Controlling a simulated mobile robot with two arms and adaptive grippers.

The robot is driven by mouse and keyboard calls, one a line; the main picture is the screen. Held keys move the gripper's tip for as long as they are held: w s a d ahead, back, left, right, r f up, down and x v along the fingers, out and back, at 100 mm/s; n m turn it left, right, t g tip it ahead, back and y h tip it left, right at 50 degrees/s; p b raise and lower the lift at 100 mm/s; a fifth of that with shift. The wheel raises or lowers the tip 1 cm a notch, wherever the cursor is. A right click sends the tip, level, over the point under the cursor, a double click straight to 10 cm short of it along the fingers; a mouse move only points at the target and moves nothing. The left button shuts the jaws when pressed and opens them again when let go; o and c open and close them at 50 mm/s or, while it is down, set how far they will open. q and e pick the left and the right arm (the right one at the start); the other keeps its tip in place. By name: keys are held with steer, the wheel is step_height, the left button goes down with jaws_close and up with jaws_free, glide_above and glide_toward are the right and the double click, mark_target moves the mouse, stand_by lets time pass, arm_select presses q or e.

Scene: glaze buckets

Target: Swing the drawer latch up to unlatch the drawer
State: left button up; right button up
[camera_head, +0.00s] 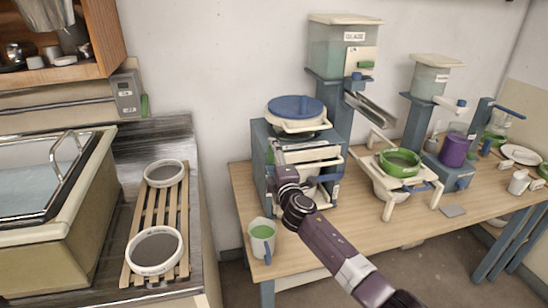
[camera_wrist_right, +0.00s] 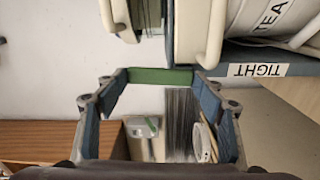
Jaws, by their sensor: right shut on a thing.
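My right gripper (camera_head: 286,178) is at the front left of the blue-grey cabinet (camera_head: 258,140) under the blue-lidded bucket. The cabinet's cream drawer front (camera_head: 312,157) shows beside and behind it. In the right wrist view, the gripper (camera_wrist_right: 160,85) has its two blue-padded fingers on either side of a green bar (camera_wrist_right: 160,76), which looks like the latch handle, and is shut on it. In the head view, the gripper hides most of the latch. My left gripper is not in view.
A cream mug with green contents (camera_head: 262,238) stands on the wooden table (camera_head: 350,235) close below my right gripper. A cream stand with a green bowl (camera_head: 400,162) is to the right. A slatted rack (camera_head: 150,225) and a basin (camera_head: 60,215) are at the left.

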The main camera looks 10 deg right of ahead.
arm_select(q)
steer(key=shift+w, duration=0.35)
arm_select(e)
steer(key=shift+a+n, duration=0.15)
steer(key=shift+n, duration=0.45)
steer(key=o, duration=1.7)
steer(key=s, duration=1.2)
steer(key=shift+d, duration=0.2)
steer(key=shift+f, duration=0.1)
